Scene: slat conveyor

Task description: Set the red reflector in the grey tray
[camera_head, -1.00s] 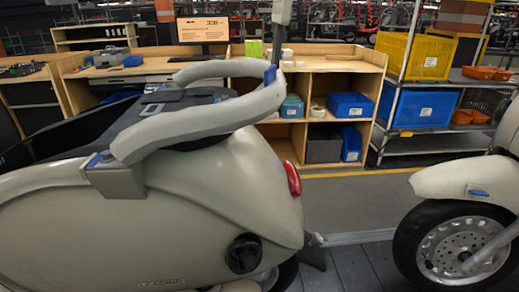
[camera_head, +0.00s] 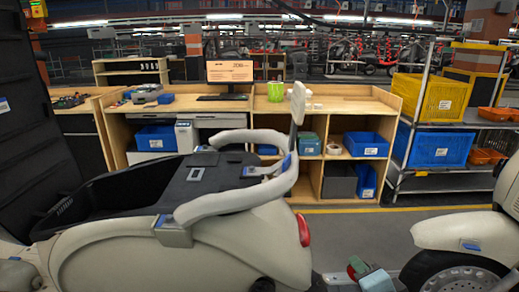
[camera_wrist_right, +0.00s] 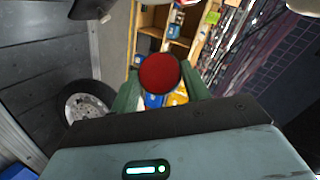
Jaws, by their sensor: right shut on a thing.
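The red reflector (camera_wrist_right: 160,72) is a round red disc in the right wrist view, between the green fingers of my right gripper (camera_wrist_right: 158,92). In the head view my right gripper (camera_head: 354,267) is low, right of the scooter's tail, with a small reddish patch at its fingers. It is shut on the reflector. My left gripper is not in view.
A cream scooter (camera_head: 190,258) fills the front left, with a grey grab rail (camera_head: 240,200) and red tail light (camera_head: 304,230). Another scooter's wheel (camera_head: 455,275) is at right. Behind stand a wooden workbench (camera_head: 350,100) and a metal rack with yellow (camera_head: 440,97) and blue bins.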

